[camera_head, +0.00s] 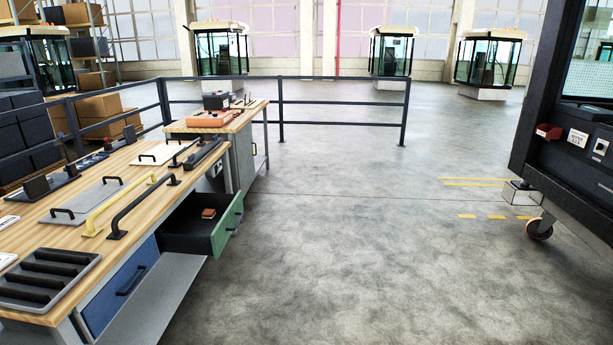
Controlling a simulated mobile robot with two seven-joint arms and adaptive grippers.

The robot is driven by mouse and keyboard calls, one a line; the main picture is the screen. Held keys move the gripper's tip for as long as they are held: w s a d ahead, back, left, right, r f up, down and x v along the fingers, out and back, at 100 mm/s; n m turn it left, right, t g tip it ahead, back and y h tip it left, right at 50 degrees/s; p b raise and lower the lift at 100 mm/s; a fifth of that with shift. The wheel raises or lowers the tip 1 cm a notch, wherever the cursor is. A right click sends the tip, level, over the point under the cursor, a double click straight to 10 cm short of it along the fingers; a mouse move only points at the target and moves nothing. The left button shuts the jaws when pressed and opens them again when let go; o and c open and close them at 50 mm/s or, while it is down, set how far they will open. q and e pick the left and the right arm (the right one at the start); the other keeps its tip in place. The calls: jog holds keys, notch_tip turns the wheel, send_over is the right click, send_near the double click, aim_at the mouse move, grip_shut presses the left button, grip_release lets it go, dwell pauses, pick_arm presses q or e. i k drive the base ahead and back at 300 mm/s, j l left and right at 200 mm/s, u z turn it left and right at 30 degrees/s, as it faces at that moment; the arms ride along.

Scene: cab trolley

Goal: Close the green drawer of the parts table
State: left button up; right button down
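The parts table (25,213) has a wooden top and stands at the left. Its green drawer (228,224) is pulled out to the right, past the table edge. The drawer has a dark inside and a dark handle on its green front. A small reddish-brown item (208,213) lies in it. A blue drawer (120,286) with a dark handle is nearer to me and looks shut. Neither of my grippers shows in the head view.
Handles, plates and a dark slotted tray (48,277) lie on the tabletop. A second table (246,117) stands behind. A dark railing (342,102) crosses the back. A dark cab on a wheeled trolley (540,229) stands at the right. The grey floor (370,250) between is clear.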

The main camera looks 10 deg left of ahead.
aim_at(174, 235)
jog(key=i+u, duration=0.1)
jog(key=i, duration=0.65)
jog(key=i+l+u, duration=0.15)
jog(key=i, duration=0.55)
